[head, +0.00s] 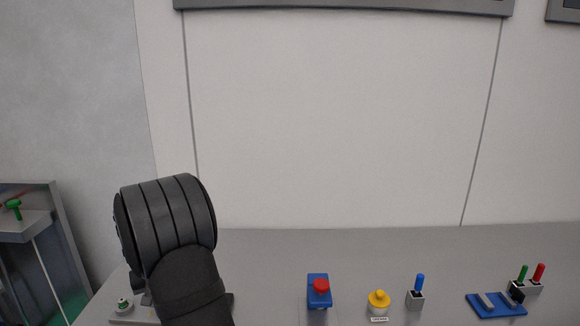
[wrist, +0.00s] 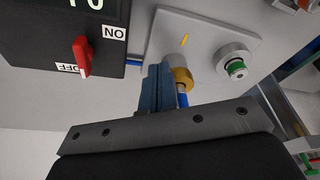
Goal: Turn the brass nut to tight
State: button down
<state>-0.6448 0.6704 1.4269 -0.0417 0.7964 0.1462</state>
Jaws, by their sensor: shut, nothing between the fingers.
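The brass nut (wrist: 182,78) shows in the wrist view on a grey cylindrical fitting on a light grey plate (wrist: 205,38). A yellow line (wrist: 184,40) is marked on the plate near the nut. A short bright blue piece (wrist: 183,99) sticks out from the nut on the near side. My gripper (wrist: 160,72) has its blue-grey fingers shut and empty, just left of the nut. I cannot tell whether they touch it. In the head view my arm hides the nut and the fingers.
A green-centred round fitting (wrist: 236,68) sits right of the nut. A black box with a red ON/OFF switch (wrist: 82,55) is close on the left. In the head view, a red button on a blue box (head: 319,290), a yellow knob (head: 378,301) and levers stand to the right.

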jog(key=shift+w+a, duration=0.1)
jog(key=shift+a, duration=0.05)
jog(key=shift+s+a, duration=0.25)
jog(key=shift+s, duration=0.05)
dwell(0.5)
jog(key=shift+s+a, duration=0.2)
jog(key=shift+a, duration=0.1)
jog(key=shift+s+a, duration=0.15)
jog(key=shift+a, duration=0.2)
jog(key=shift+a, duration=0.3)
jog(key=shift+s, duration=0.1)
jog(key=shift+s, duration=0.3)
jog(key=w+v, duration=0.1)
jog(key=v, duration=0.4)
jog(key=shift+a+r, duration=0.2)
jog(key=shift+r, duration=0.35)
